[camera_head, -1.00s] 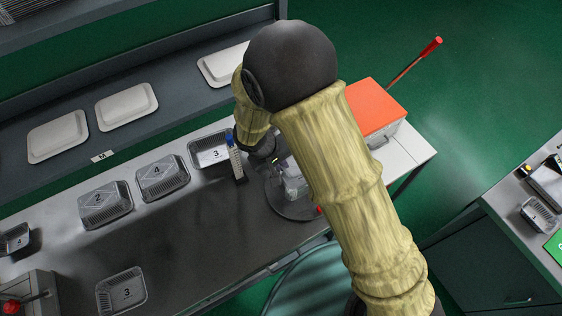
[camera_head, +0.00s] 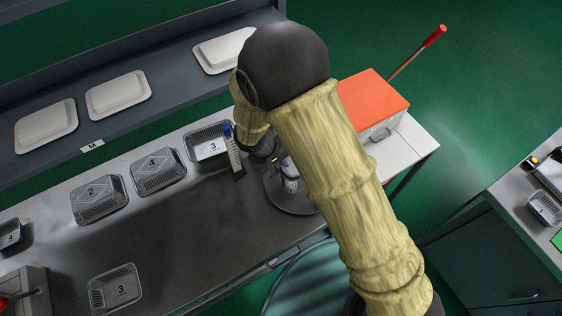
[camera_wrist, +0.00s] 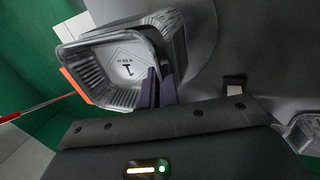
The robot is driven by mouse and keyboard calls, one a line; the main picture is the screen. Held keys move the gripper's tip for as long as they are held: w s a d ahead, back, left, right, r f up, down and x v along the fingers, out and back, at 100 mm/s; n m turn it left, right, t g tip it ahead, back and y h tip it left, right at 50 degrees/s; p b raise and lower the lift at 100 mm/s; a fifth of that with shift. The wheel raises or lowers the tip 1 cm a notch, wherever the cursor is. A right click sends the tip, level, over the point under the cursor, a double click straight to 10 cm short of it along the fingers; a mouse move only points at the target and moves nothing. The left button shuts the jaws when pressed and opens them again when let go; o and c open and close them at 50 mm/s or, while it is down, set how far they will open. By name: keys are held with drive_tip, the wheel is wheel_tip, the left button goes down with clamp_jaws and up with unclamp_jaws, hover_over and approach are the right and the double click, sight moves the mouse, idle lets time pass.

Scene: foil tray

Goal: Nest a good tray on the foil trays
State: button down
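In the wrist view, a foil tray marked 1 (camera_wrist: 92,72) lies tilted, its open side towards the camera. My gripper (camera_wrist: 157,82) has its two dark purple fingers close together at the tray's right wall, seemingly with the wall pinched between them. More ribbed foil wall (camera_wrist: 173,38) shows behind and right of it, apparently other nested trays; whether the marked tray touches them I cannot tell. In the head view my arm hides most of the gripper, above a round grey plate (camera_head: 283,203). Upside-down trays marked 2 (camera_head: 98,200) and 4 (camera_head: 157,171) lie on the bench.
Trays marked 3 lie at the bench back (camera_head: 208,145) and front (camera_head: 115,289). A blue-capped item (camera_head: 233,155) stands close left of my gripper. An orange-topped box (camera_head: 372,103) is to the right. White lidded trays (camera_head: 118,94) line the shelf. Mid-bench is clear.

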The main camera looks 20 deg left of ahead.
drive_tip(key=shift+f, duration=0.2)
drive_tip(key=shift+r, duration=0.35)
idle(0.4)
drive_tip(key=c, duration=1.6)
unclamp_jaws()
drive_tip(key=shift+s, duration=0.1)
drive_tip(key=b+v, duration=0.3)
drive_tip(key=v, duration=1.4)
drive_tip(key=shift+r, duration=0.3)
drive_tip(key=shift+d, duration=0.1)
